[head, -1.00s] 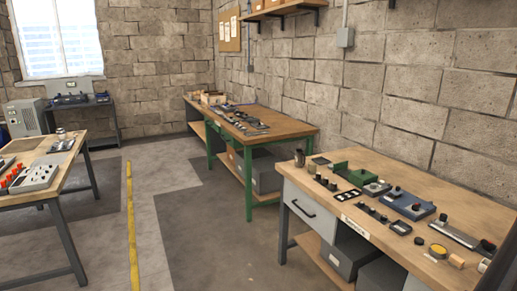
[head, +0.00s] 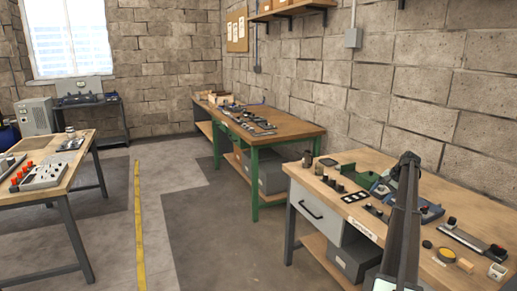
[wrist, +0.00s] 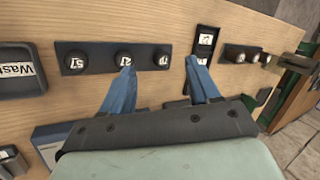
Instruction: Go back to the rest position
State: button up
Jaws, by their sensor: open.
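My gripper (wrist: 160,66) shows in the wrist view with its two blue fingers spread apart and nothing between them. It is over the wooden bench top (wrist: 90,25). A dark strip with several round numbered pieces (wrist: 122,58) lies by the fingertips, and a dark holder with a white label (wrist: 205,42) is by the right finger. Whether the fingers touch either cannot be told. In the head view my arm rises in front of the right bench (head: 465,195) and hides part of its top; the fingers are not clear there.
A tray labelled Waste (wrist: 18,74) is at the wrist view's left. A yellow floor line (head: 139,220) crosses the open floor between.

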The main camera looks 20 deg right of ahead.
jog(key=w+a+f+n+t+y, duration=0.1)
jog(key=w+a+f+n, duration=0.35)
jog(key=w+a, duration=0.6)
jog(key=w+a+f+n+y, duration=0.25)
jog(key=w+a+f, duration=0.4)
jog(key=a, duration=0.75)
jog(key=s+a+f+n+g, duration=0.1)
jog(key=s+a+f+g, duration=0.1)
jog(key=a+f, duration=0.8)
jog(key=s+a+f+n+g, duration=0.1)
jog(key=s+a+f, duration=0.1)
jog(key=a+f, duration=0.85)
jog(key=s+a+f+n+g+h, duration=0.1)
jog(key=s+a+f+g, duration=0.2)
jog(key=s+a+f, duration=0.7)
jog(key=s+a+f+n+g+h, duration=0.1)
jog(key=s+a+f+g, duration=0.1)
jog(key=s+a+f, duration=0.85)
jog(key=s+a+n+g+h, duration=0.1)
jog(key=s+a, duration=0.2)
jog(key=s, duration=0.8)
jog(key=s+a+n+g+h, duration=0.1)
jog(key=s+a, duration=0.3)
jog(key=s, duration=0.8)
jog(key=s+a+n+g+h, duration=0.1)
jog(key=s+a+g, duration=0.1)
jog(key=s, duration=1)
jog(key=shift+a+r+h, duration=0.15)
jog(key=shift+a+h, duration=0.2)
jog(key=shift+a, duration=0.4)
